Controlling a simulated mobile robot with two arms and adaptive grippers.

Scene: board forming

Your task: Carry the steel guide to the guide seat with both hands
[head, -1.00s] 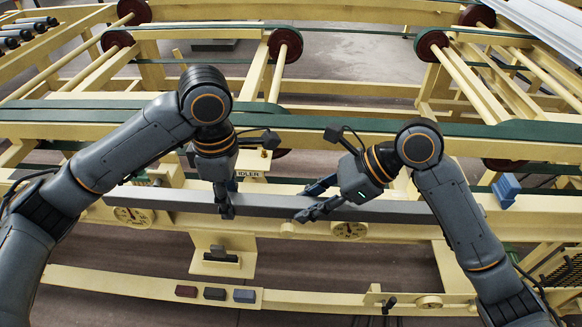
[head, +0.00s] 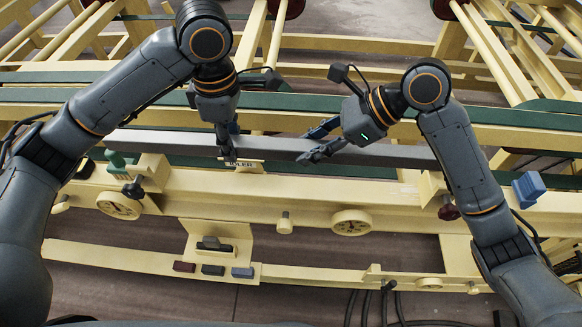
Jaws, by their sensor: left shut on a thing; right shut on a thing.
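The steel guide (head: 270,146), a long grey bar, spans the middle of the head view, nearly level. My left gripper (head: 229,150) is shut on it left of its middle. My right gripper (head: 318,143) is shut on it right of its middle. The guide appears above a cream machine beam (head: 250,205) with an upright block and dark knob near each end. I cannot tell which part is the guide seat, or whether the guide touches the beam. The guide partly covers a label plate (head: 243,165).
Two round dials (head: 351,222) sit on the beam's front. Small coloured blocks (head: 213,270) lie on the lower rail. Green belts (head: 330,103) run behind.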

